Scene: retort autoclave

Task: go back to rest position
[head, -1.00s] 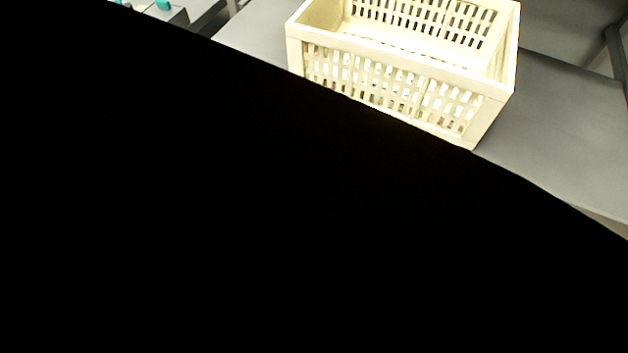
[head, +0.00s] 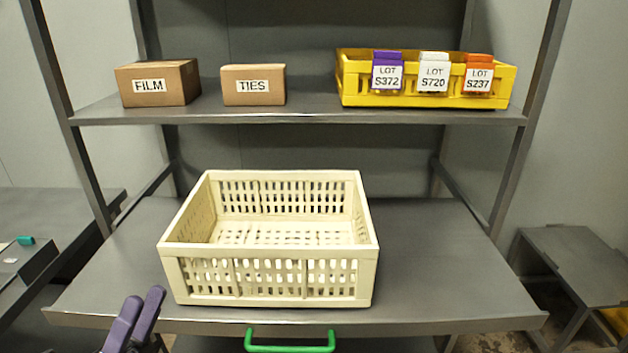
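My gripper (head: 145,297) shows at the bottom left of the head view, with two purple fingers pointing up. It is in front of the shelf's lower left edge, to the left of and below the cream crate. The fingers are close side by side, and I cannot tell whether they are parted or shut. Nothing shows between the fingertips. The rest of the gripper is cut off by the picture's lower edge.
An empty cream slotted crate (head: 268,279) stands on the grey lower shelf (head: 440,270). The upper shelf (head: 310,116) holds a FILM box (head: 157,84), a TIES box (head: 253,85) and a yellow crate (head: 425,98) with lot tags. A green handle (head: 290,348) is below. Lower shelf's right side is clear.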

